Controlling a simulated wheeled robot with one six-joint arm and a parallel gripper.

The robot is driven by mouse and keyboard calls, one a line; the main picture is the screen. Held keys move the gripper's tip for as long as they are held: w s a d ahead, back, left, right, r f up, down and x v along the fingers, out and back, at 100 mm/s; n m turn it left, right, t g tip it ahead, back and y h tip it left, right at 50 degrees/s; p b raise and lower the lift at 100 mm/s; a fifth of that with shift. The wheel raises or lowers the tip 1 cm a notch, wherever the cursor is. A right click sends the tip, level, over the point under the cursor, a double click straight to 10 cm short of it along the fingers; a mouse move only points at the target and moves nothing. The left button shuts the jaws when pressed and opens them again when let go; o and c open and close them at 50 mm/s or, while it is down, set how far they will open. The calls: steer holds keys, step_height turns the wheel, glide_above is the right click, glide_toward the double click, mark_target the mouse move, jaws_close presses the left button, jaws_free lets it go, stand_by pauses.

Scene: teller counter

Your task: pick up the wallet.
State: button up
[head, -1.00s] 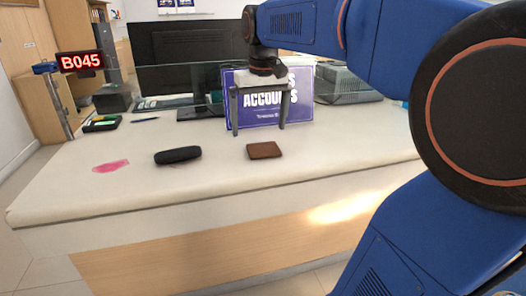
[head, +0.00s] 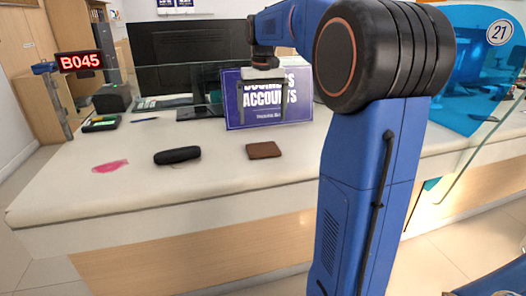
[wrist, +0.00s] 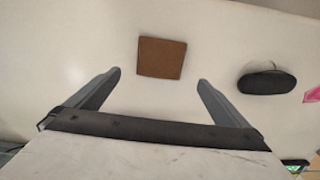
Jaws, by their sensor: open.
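The wallet (head: 263,150) is a flat brown square lying on the white counter, right of the black glasses case. In the wrist view the wallet (wrist: 162,57) lies beyond the fingertips, roughly between their lines. My gripper (head: 262,112) hangs above the counter, in front of the purple sign and behind the wallet. In the wrist view my gripper (wrist: 160,78) has its two fingers wide apart with nothing between them. It is apart from the wallet.
A black case (head: 177,155) and a pink patch (head: 110,166) lie left of the wallet. A purple accounts sign (head: 268,97), a monitor (head: 175,62) and a glass screen stand behind. A green-black pad (head: 101,124) is at far left. The counter in front of the wallet is clear.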

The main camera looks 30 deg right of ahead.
glide_above(263, 148)
steer(key=f, duration=0.5)
steer(key=shift+w+d+f, duration=0.1)
steer(key=shift+w+f, duration=0.2)
steer(key=shift+f, duration=0.1)
steer(key=shift+s+f, duration=0.15)
steer(key=shift+f, duration=1.2)
steer(key=shift+s+f, duration=0.1)
steer(key=shift+f, duration=1.25)
steer(key=c, duration=1)
